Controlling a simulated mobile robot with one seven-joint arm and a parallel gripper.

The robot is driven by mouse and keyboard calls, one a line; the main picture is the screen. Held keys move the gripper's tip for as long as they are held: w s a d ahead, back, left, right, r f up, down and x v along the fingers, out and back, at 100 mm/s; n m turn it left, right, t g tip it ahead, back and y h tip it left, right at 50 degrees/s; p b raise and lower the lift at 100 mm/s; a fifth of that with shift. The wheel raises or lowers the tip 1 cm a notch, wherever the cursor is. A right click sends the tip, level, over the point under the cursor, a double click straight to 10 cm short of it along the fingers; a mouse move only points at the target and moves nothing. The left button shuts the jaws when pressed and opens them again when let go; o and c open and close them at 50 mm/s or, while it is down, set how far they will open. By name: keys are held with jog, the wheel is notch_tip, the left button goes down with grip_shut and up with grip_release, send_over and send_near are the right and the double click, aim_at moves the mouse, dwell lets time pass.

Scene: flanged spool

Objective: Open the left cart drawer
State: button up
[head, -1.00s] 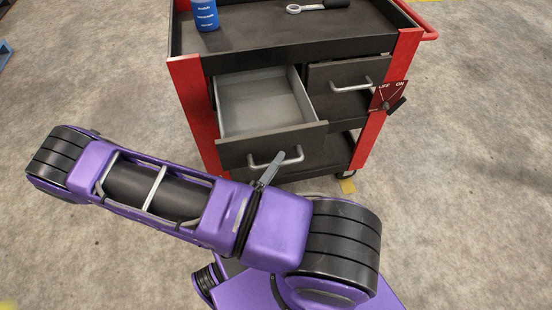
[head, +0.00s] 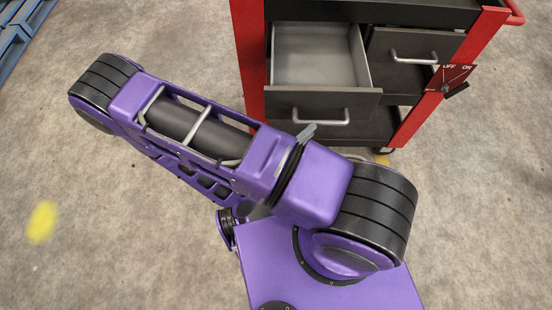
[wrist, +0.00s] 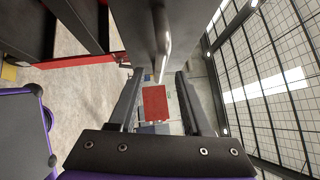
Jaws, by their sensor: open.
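The left cart drawer (head: 328,102) is pulled well out, and its grey inside (head: 318,60) looks empty. Its silver bar handle (head: 322,121) is on the dark front. My gripper (head: 308,132) shows only as a small grey tip just in front of the handle's left end, mostly hidden by my purple arm. In the wrist view my gripper (wrist: 160,78) has its two fingers apart with nothing held between them. The handle (wrist: 166,45) runs ahead of the fingertips there, beside the dark drawer front (wrist: 137,28). Contact with the handle cannot be told.
The right drawer (head: 395,50) is shut, with its own handle. A red OFF/ON sign (head: 457,76) with a dark lever is on the cart's right post. Open concrete floor (head: 480,220) lies right of my base. A blue pallet-like object (head: 18,30) is far left.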

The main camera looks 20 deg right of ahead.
jog(key=v, duration=1.2)
jog(key=shift+s+r, duration=0.1)
